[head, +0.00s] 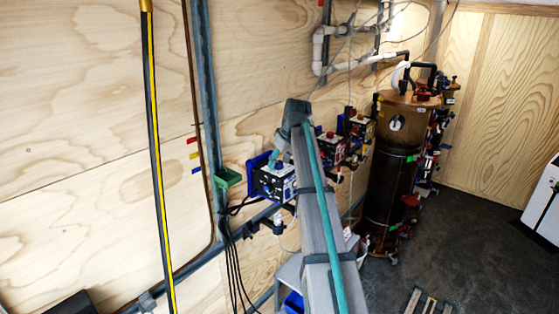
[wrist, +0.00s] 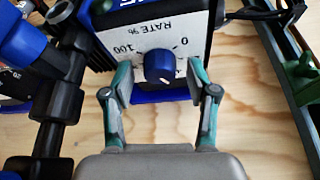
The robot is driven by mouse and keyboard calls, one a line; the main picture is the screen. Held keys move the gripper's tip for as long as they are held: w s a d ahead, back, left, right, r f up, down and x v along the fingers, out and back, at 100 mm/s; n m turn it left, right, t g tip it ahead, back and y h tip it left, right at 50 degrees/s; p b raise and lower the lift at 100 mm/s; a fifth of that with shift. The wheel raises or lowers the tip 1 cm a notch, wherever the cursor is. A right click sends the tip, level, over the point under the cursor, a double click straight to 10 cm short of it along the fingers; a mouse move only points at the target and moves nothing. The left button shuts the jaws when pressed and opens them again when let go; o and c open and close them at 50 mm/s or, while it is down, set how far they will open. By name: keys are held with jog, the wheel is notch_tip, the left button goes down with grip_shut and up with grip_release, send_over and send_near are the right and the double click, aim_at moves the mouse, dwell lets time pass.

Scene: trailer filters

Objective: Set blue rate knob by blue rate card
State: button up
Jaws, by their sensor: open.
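The blue rate knob (wrist: 160,66) is on the face of a blue-backed pump box, which shows in the head view (head: 274,181). In the wrist view its scale is upside down, with "RATE %", 0 at right and 100 at left. A small white mark on the knob points toward the lower right of the picture. My gripper (wrist: 158,76) is open, one finger on each side of the knob, with no clear contact visible. A small blue card (head: 195,171) is on the wall, below a red and a yellow one; no writing on it is legible.
Black pipe fittings (wrist: 62,100) lie close left of my gripper. Black cables hang below the blue box.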

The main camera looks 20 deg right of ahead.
grip_shut()
dwell(0.3)
jog(key=shift+m, duration=0.3)
jog(key=m+h, duration=0.2)
jog(key=m, duration=0.2)
jog(key=shift+a, duration=0.15)
jog(key=m+h, duration=0.1)
jog(key=m, duration=0.4)
jog(key=shift+w+h+p, duration=0.1)
jog(key=shift+h+p, duration=0.25)
jog(key=shift+h, duration=0.05)
grip_release()
